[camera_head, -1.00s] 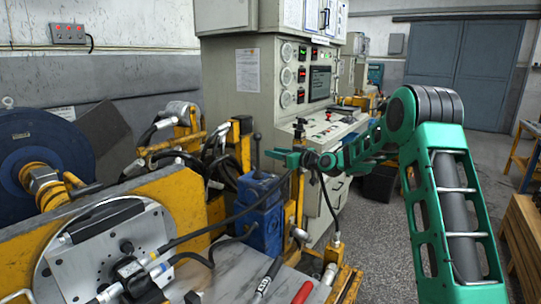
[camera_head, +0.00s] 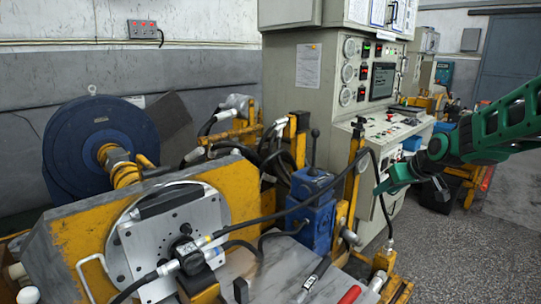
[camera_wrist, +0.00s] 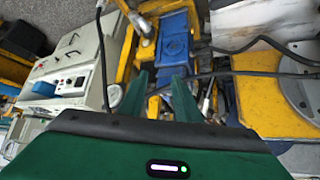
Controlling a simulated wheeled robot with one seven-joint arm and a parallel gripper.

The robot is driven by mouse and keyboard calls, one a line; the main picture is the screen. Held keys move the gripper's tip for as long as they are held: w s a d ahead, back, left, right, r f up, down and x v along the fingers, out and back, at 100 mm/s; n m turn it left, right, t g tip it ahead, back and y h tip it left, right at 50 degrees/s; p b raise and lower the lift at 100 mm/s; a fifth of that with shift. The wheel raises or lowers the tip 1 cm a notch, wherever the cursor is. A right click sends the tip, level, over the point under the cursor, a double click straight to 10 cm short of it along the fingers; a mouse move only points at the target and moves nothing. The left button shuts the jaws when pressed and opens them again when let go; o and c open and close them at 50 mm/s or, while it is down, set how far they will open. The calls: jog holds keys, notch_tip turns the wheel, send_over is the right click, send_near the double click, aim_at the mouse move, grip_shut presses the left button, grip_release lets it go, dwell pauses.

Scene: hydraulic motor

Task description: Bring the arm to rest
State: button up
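My gripper (camera_head: 384,187) is at the right in the head view, its green fingers pointing left. It is in the air beside the yellow post, in front of the control cabinet. The wrist view shows its two green fingers (camera_wrist: 160,85) apart, with a clear gap and nothing held between them. A blue valve block (camera_wrist: 174,38) lies beyond the fingertips; it also shows in the head view (camera_head: 314,212). My green arm reaches in from the right edge, and its upper part is out of the picture.
The motor on its round plate (camera_head: 150,245) sits on the yellow stand (camera_head: 75,235) at the left, with black hoses running right. A control cabinet (camera_head: 310,85) stands behind. A yellow post (camera_head: 349,185) is close to my gripper. Open grey floor (camera_head: 460,240) lies at the right.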

jog(key=s+d+f+m+g, duration=0.1)
jog(key=s+m+g, duration=0.1)
jog(key=s, duration=1.2)
jog(key=s+d+f+m+g+h, duration=0.1)
jog(key=s+d+f+m+g, duration=0.1)
jog(key=s, duration=1.3)
jog(key=s+d+f+m+g, duration=0.2)
jog(key=s+m+g, duration=0.2)
jog(key=s, duration=1)
jog(key=shift+s+m+h, duration=0.15)
jog(key=shift+m+h, duration=0.25)
jog(key=shift+m, duration=0.1)
jog(key=shift+w+f, duration=0.2)
jog(key=shift+w, duration=0.45)
jog(key=shift+a, duration=0.1)
